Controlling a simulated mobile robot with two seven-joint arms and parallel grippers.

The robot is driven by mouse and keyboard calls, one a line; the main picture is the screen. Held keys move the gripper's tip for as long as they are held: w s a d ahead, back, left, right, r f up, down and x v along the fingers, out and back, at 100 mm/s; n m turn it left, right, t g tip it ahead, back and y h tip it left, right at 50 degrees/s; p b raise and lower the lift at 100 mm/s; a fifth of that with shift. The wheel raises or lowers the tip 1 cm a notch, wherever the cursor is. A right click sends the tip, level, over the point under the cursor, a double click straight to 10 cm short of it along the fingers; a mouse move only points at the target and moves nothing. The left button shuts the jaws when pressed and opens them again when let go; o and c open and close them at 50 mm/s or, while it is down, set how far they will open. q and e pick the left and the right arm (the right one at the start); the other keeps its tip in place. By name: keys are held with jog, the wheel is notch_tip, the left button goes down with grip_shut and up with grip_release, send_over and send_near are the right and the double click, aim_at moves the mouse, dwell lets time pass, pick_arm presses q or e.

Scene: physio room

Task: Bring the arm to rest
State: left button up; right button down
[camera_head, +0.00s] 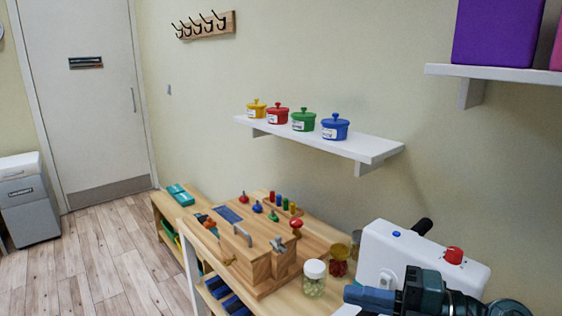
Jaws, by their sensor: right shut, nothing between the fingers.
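My right gripper (368,298) is at the bottom right, its arm coming in from the lower right corner. Its blue fingers point left and are shut, with nothing seen between them. In the picture it overlaps the lower front of a white box-like device (395,250) with a red knob and a black handle; I cannot tell whether they touch. My left gripper does not show.
A wooden table (215,275) holds a wooden activity board (240,215), a white-lidded jar (314,280) and a reddish jar (338,267). A wall shelf (350,146) carries yellow, red, green and blue pots. Free floor (95,265) lies at left, before a door.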

jog(key=s+d+f+m+t+h, duration=0.1)
jog(key=d+f+m+t+h, duration=0.1)
jog(key=f+m+t+h, duration=0.65)
jog(key=d+f+m+t+h, duration=0.2)
jog(key=f+m, duration=0.4)
jog(key=m, duration=0.8)
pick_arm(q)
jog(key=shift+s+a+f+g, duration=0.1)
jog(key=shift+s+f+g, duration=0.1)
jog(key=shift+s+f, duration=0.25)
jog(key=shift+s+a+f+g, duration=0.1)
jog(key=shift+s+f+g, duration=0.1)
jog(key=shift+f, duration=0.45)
pick_arm(e)
jog(key=s+a+f+m+g+h, duration=0.2)
jog(key=s+f+m+g, duration=0.3)
jog(key=s+f, duration=0.6)
notch_tip(320, 180, down, 4)
jog(key=shift+s+f+g, duration=0.2)
jog(key=shift+s+g, duration=0.05)
jog(key=shift+g, duration=0.5)
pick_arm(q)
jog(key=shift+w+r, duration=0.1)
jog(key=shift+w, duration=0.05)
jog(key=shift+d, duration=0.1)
